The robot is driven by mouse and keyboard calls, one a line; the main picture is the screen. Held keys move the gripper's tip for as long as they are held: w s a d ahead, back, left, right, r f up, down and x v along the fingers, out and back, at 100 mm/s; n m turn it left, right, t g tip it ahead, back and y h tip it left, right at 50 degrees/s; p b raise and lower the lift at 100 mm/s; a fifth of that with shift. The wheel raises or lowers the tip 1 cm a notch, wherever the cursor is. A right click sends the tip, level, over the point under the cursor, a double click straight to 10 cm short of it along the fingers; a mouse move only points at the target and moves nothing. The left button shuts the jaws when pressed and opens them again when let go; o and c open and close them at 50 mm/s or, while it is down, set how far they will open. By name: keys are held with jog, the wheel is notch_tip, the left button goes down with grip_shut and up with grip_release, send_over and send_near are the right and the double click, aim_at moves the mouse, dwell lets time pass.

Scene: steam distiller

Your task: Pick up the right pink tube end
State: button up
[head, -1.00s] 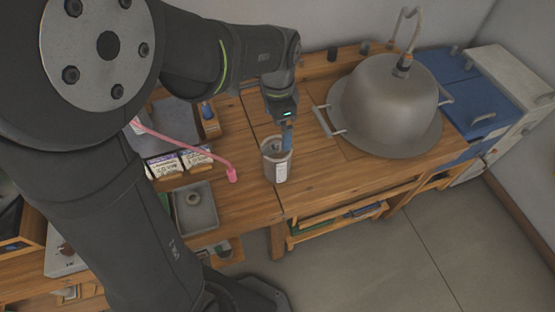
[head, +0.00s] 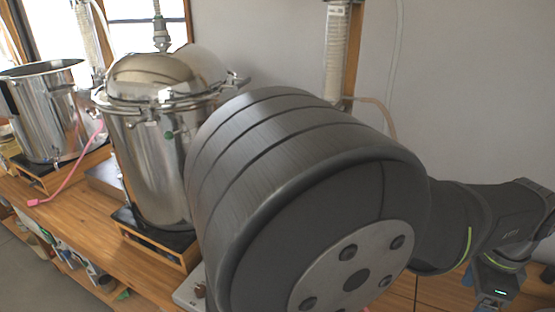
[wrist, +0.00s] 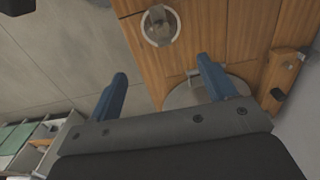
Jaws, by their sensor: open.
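In the head view a pink tube (head: 72,175) hangs from between the two steel vessels at the left, and its end (head: 34,202) lies at the front edge of the wooden bench. The other pink tube end, at the right, is not clearly in view. In the wrist view my gripper (wrist: 161,66) is open, its two blue fingers wide apart with nothing held between them. It is over the bench side with the white cup, away from the pink tube.
A tall steel vessel with a domed lid (head: 165,75) stands in the middle left. An open steel pot (head: 45,110) stands farther left. The wrist view shows a white cup (wrist: 147,33) on the wooden bench (wrist: 218,30) and a round grey metal piece (wrist: 180,97). My arm hides much of the bench.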

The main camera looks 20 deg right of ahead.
jog(key=c, duration=0.5)
jog(key=w+a+f+n, duration=0.8)
jog(key=w+f+n, duration=0.1)
jog(key=w+f, duration=0.2)
jog(key=f, duration=1.2)
jog(key=shift+a, duration=0.3)
jog(key=shift+w+d+f, duration=0.1)
jog(key=shift+d+f, duration=0.05)
jog(key=shift+f, duration=1.4)
jog(key=shift+w+d+f, duration=0.1)
jog(key=shift+d+f, duration=0.05)
jog(key=shift+f, duration=1.35)
